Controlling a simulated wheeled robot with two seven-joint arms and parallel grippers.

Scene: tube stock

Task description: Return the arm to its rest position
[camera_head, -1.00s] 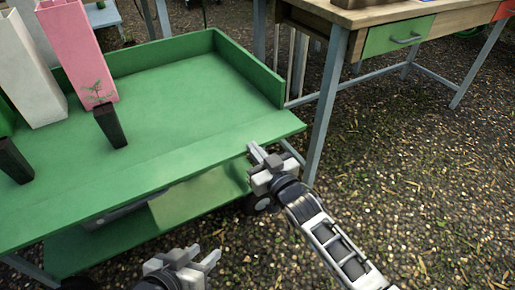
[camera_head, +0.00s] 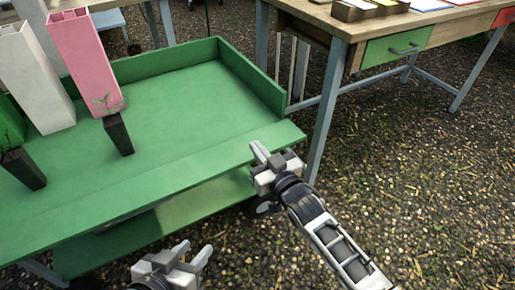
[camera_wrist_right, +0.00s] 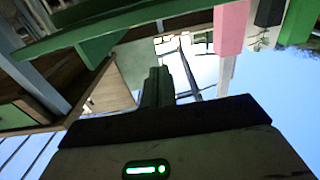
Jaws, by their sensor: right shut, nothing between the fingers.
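My right gripper (camera_head: 260,154) is at the front right corner of the green cart (camera_head: 190,95), in front of its edge in the head view. Its fingers are together with nothing between them; in the right wrist view the closed fingers (camera_wrist_right: 158,86) point away from the camera. My left gripper (camera_head: 196,254) is low at the bottom of the head view, in front of the cart. Its two fingers are spread apart and empty.
A pink tall pot (camera_head: 88,62), a white tall pot (camera_head: 38,78) and two small dark pots with seedlings (camera_head: 118,134) (camera_head: 24,168) stand on the cart's left. A wooden table (camera_head: 345,22) with a green drawer (camera_head: 398,44) is behind. Gravel ground at right is clear.

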